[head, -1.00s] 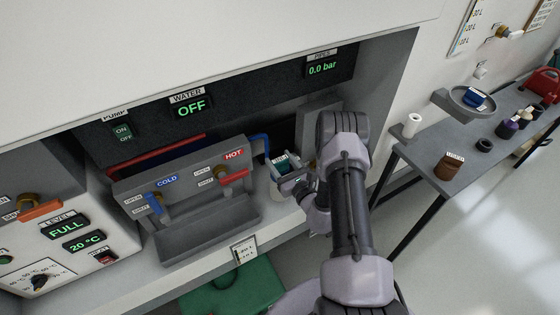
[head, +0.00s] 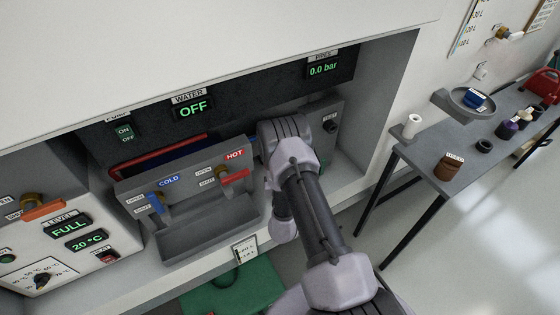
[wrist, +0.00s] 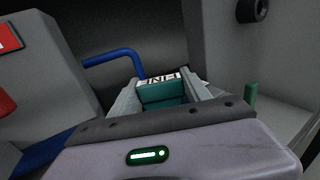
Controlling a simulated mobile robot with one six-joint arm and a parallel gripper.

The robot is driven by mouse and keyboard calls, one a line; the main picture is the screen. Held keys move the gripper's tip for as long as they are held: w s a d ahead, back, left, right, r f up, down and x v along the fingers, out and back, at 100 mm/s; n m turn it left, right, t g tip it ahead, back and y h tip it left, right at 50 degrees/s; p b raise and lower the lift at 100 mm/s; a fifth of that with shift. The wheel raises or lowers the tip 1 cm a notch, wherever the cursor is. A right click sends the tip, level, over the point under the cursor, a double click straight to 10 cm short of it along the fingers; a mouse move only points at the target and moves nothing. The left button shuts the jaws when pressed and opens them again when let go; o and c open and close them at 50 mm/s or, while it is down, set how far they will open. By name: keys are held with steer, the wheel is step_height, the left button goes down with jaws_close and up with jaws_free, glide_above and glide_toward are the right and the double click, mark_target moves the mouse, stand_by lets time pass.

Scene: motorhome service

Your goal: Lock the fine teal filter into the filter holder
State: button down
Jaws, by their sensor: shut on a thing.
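In the wrist view, my gripper (wrist: 163,94) is shut on the teal filter (wrist: 163,93), whose white label reads FINE. The filter sits between the two grey fingers, and its lower part is hidden. In the head view, my arm hides both the gripper and the filter. A grey housing (head: 327,123) with a black round knob stands right of my arm; it also shows in the wrist view (wrist: 225,45), right of the filter. I cannot tell for sure whether it is the filter holder, or whether the filter touches it.
A grey valve unit (head: 200,217) with blue COLD and red HOT levers stands left of my arm. A blue pipe (wrist: 113,58) runs left of the filter. The displays read WATER OFF and 0.0 bar. A side table (head: 433,150) with several small items stands right.

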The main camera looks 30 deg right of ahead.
steer(key=shift+c, duration=2.1)
jaws_free()
steer(key=shift+d, duration=0.15)
steer(key=shift+s, duration=0.1)
